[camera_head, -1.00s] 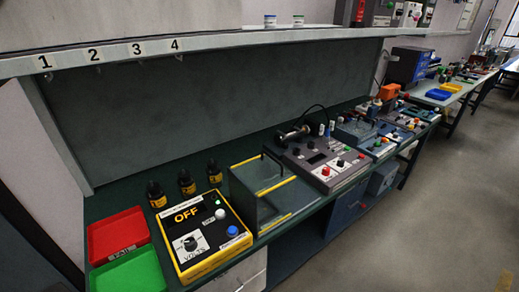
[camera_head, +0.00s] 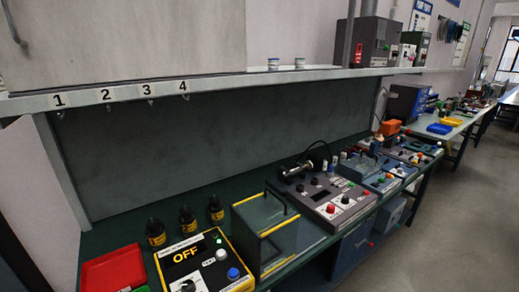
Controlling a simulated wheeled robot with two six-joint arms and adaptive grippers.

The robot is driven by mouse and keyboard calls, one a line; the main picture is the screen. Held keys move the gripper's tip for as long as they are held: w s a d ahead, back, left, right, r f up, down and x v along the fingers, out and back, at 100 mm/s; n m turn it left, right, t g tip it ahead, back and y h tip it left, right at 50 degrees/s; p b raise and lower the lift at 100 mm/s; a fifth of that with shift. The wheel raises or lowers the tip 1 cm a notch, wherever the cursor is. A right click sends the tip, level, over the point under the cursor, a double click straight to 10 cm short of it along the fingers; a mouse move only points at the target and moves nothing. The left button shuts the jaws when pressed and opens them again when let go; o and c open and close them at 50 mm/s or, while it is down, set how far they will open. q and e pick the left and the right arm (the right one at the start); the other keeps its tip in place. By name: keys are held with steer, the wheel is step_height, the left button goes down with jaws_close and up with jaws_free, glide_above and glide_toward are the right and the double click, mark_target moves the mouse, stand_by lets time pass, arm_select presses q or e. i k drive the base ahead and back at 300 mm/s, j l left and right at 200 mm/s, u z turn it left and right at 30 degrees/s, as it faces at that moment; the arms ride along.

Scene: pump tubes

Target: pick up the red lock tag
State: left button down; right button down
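Neither of my grippers is in view.
A yellow-edged box reading OFF (camera_head: 203,262) sits right of the tray. Several dark bottles (camera_head: 187,220) stand behind it. A clear-sided box with yellow edges (camera_head: 268,235) and a grey control unit (camera_head: 328,190) follow to the right. Open floor (camera_head: 455,230) lies at right.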

mark_target(358, 54)
steer(key=u, duration=0.15)
steer(key=i+l+u, duration=0.15)
steer(key=l+u, duration=0.2)
steer(key=i+l+u, duration=0.1)
steer(key=l+u, duration=0.65)
steer(key=l, duration=0.2)
